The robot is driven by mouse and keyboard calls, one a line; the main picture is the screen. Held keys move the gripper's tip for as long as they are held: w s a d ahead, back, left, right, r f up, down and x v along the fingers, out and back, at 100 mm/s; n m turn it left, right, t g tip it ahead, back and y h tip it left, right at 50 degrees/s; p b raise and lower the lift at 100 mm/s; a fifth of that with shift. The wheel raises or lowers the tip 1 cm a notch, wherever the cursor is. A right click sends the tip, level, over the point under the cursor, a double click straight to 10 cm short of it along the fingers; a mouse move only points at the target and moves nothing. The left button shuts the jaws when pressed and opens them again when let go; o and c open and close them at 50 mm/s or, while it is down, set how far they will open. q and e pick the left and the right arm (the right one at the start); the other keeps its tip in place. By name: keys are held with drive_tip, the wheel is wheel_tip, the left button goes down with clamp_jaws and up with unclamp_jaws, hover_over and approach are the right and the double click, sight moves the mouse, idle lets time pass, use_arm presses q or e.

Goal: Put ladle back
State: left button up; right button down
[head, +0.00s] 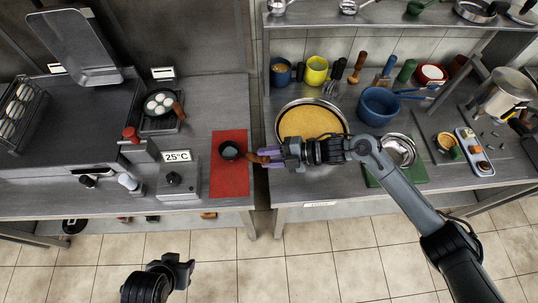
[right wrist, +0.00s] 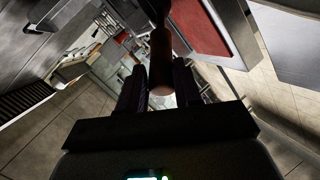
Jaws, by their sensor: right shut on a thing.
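The ladle has a small dark cup (head: 229,150) and a brown wooden handle (head: 262,157). Its cup is over the red mat (head: 229,182) on the left counter; I cannot tell whether it touches the mat. My right gripper (head: 275,155) is shut on the handle, with the arm reaching in from the right. In the right wrist view the handle (right wrist: 161,62) lies between the two dark fingers. A large metal bowl of yellow batter (head: 310,121) stands just behind my right gripper. My left gripper (head: 178,268) is empty over the floor, low in the head view; its opening is unclear.
Left of the red mat are a 25°C control box (head: 178,178) and a small pan (head: 160,103). A blue pot (head: 378,106) and a metal bowl on a green board (head: 398,150) stand on the right counter. A narrow gap separates the counters.

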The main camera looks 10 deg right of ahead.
drive_tip(key=shift+f+b, duration=0.5)
idle(0.8)
drive_tip(key=c, duration=0.7)
unclamp_jaws()
drive_tip(key=shift+c, duration=0.2)
drive_tip(key=shift+o, duration=0.2)
drive_tip(key=shift+f, duration=0.2)
drive_tip(key=shift+d+r, duration=0.1)
drive_tip(key=v, duration=1)
drive_tip(key=shift+d, duration=0.3)
drive_tip(key=shift+s, duration=0.15)
